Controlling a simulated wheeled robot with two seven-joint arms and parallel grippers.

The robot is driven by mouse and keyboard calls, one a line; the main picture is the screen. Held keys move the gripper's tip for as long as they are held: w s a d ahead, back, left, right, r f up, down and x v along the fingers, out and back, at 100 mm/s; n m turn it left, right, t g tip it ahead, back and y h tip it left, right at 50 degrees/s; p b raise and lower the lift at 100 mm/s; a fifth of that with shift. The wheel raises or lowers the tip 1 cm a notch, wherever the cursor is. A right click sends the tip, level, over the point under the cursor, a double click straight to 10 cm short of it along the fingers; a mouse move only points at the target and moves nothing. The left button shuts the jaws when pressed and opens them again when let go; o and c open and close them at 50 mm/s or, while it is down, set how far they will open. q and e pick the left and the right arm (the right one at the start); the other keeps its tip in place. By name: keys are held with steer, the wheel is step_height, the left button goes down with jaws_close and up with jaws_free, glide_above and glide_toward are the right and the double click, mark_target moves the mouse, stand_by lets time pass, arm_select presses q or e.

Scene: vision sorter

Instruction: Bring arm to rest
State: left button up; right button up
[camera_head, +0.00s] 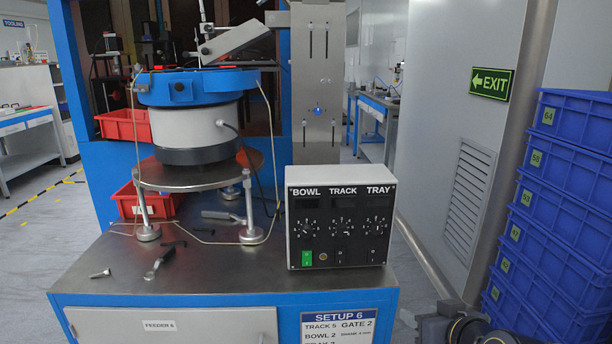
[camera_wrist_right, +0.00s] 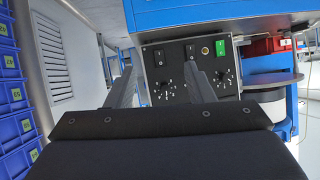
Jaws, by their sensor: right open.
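My right gripper (camera_wrist_right: 161,75) shows in the right wrist view with its two grey fingers apart and nothing between them. Beyond the fingers is the front of the control box (camera_wrist_right: 172,55), seen upside down, with knobs and a green switch. Whether the fingers touch the box cannot be told from this view. In the head view, dark parts of my right arm show at the bottom right edge, to the right of the bench. My left gripper is in neither view.
The control box (camera_head: 340,270), labelled BOWL, TRACK and TRAY, stands on the steel bench (camera_head: 225,275). A blue-rimmed bowl feeder (camera_head: 195,120) is behind it. Loose tools (camera_head: 160,262) lie at the left. Stacked blue crates (camera_head: 560,205) stand at the right; floor shows between.

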steer(key=s+a+f+m+g+y, duration=0.1)
steer(key=s+f+g, duration=0.15)
steer(key=s, duration=0.85)
steer(key=s+a+f+m+g, duration=0.2)
steer(key=s+g, duration=0.1)
steer(key=s, duration=0.8)
step_height(320, 180, up, 23)
steer(key=p, duration=2.3)
steer(key=shift+s+f+g, duration=0.15)
steer(key=shift+s+g, duration=0.15)
steer(key=shift+g, duration=0.05)
steer(key=shift+d, duration=0.1)
